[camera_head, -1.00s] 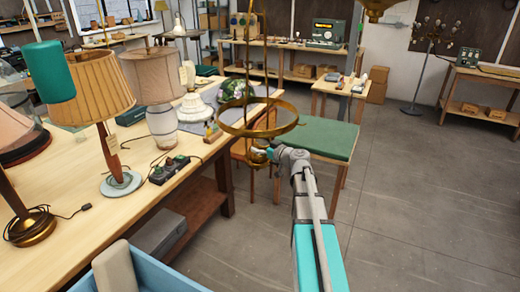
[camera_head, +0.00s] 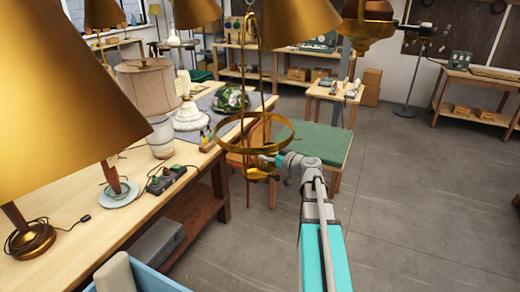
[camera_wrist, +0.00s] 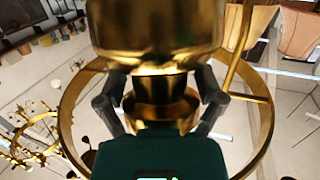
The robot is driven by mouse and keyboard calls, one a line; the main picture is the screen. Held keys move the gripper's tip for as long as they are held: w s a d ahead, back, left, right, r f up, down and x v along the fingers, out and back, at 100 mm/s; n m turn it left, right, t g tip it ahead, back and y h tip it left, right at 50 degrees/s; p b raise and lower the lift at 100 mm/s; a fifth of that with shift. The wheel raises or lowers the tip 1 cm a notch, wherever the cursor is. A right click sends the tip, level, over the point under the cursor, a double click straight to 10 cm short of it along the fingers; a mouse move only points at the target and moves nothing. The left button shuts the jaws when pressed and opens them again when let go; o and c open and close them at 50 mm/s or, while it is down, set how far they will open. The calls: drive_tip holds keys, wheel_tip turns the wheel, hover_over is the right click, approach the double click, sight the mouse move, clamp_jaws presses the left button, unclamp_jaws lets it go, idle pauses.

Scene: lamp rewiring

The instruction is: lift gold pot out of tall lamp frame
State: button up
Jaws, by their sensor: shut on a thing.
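The tall lamp frame (camera_head: 291,132) is a brass ring with thin upright rods, near the middle of the head view. The gold pot (camera_head: 257,173) shows small and partly hidden just below the ring. My gripper (camera_head: 272,160) reaches it from the right, below the ring's level. In the wrist view the gold pot (camera_wrist: 155,35) fills the top middle, shiny and rounded. My gripper (camera_wrist: 160,98) has its two dark fingers on either side of a narrower gold part, shut on it. The frame's ring (camera_wrist: 262,125) curves around pot and fingers. Its contact with the pot is unclear.
Large gold shades (camera_head: 60,100) cover the left and top of the head view. A workbench (camera_head: 190,185) with lamps stands at left. A green-topped bench (camera_head: 315,145) is just behind the frame. A brass fixture (camera_head: 367,30) hangs upper right. Floor at right is clear.

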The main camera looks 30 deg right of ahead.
drive_tip(key=s+d+g+p, duration=0.1)
drive_tip(key=s+p, duration=0.1)
drive_tip(key=s, duration=0.3)
drive_tip(key=s+d+r+g+p, duration=0.1)
drive_tip(key=s+d+p, duration=0.1)
drive_tip(key=s, duration=0.3)
drive_tip(key=s+d+r+g+h+p, duration=0.1)
drive_tip(key=s+d+p, duration=0.1)
drive_tip(key=s, duration=0.3)
drive_tip(key=shift+d+p, duration=0.25)
drive_tip(key=shift+p, duration=0.45)
drive_tip(key=shift+s, duration=0.1)
drive_tip(key=shift+f, duration=0.1)
